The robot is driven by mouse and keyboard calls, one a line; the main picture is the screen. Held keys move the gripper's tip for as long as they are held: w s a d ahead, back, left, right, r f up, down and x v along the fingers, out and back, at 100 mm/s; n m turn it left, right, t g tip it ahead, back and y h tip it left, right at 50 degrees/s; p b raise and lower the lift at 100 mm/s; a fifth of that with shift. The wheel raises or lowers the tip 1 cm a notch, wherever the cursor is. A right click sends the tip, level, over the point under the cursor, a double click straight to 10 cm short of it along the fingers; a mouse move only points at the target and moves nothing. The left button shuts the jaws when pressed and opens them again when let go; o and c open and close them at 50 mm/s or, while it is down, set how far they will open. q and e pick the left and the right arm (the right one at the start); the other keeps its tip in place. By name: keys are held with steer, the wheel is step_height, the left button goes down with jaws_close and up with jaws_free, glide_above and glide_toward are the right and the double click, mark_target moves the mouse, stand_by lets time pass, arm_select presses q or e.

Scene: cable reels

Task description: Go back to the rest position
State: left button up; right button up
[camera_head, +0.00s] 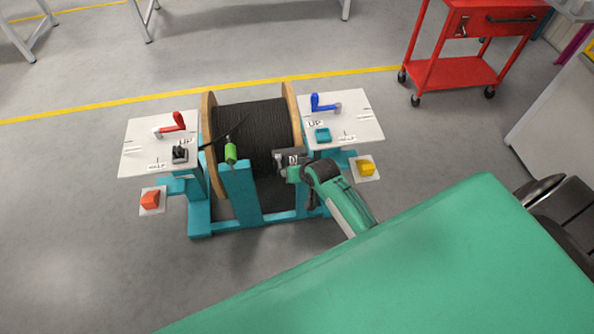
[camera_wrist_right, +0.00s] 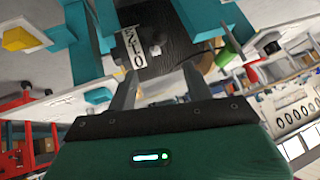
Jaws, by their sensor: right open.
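A reel of black cable (camera_head: 255,130) with wooden flanges sits in a teal stand (camera_head: 243,195). A green piece (camera_head: 230,153) shows at the loose cable end, in front of the winding. My right gripper (camera_head: 289,165) is just in front of the reel's right side; it looks empty. In the right wrist view its two fingers (camera_wrist_right: 160,78) are spread apart, with the dark reel (camera_wrist_right: 165,45) beyond them and nothing seen between them. A white label with black marks (camera_wrist_right: 133,47) lies beyond the left finger. I cannot tell whether the gripper touches anything. My left gripper is not in view.
White side panels carry a red crank (camera_head: 173,124) on the left and a blue crank (camera_head: 324,104) on the right. A red cart (camera_head: 455,72) stands back right. Floor left is clear.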

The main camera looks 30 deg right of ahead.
steer(key=shift+s+d+r, duration=0.1)
steer(key=shift+s+r, duration=0.3)
stand_by(0.3)
steer(key=s+f+n+g, duration=0.1)
steer(key=s+f+g, duration=0.1)
steer(key=s+f, duration=1)
steer(key=s+f+n+g, duration=0.1)
steer(key=s+f+g, duration=0.1)
steer(key=s+f, duration=1.05)
steer(key=s+f+n+g, duration=0.1)
steer(key=s+f, duration=0.3)
steer(key=s, duration=0.4)
steer(key=s+f+n+g, duration=0.1)
steer(key=s+f, duration=0.4)
steer(key=s, duration=0.2)
steer(key=s+d+f+g+h, duration=0.1)
steer(key=s+f, duration=0.4)
steer(key=s, duration=0.3)
steer(key=shift+s+f+n, duration=0.25)
steer(key=shift+s+n, duration=0.1)
steer(key=shift+n, duration=0.05)
